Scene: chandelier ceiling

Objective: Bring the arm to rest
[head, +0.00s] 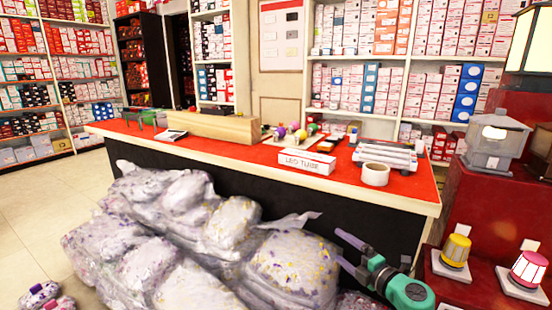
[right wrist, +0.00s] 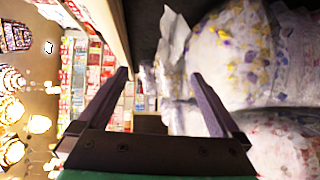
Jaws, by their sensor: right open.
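My right gripper (head: 340,247) is at the lower right of the head view, low in front of the counter and beside the plastic bags. Its two purple-grey fingers are spread, with nothing between them. In the right wrist view the same gripper (right wrist: 160,73) shows its fingers well apart and empty. The green wrist of my right arm (head: 405,290) runs out of the bottom of the head view. My left gripper is not in view.
Full plastic bags (head: 205,245) are heaped before the red-topped counter (head: 240,160). The counter holds a white box (head: 307,162) and a tape roll (head: 375,174). Lamps (head: 455,250) stand on red steps at the right. Tiled floor (head: 40,220) is open at the left.

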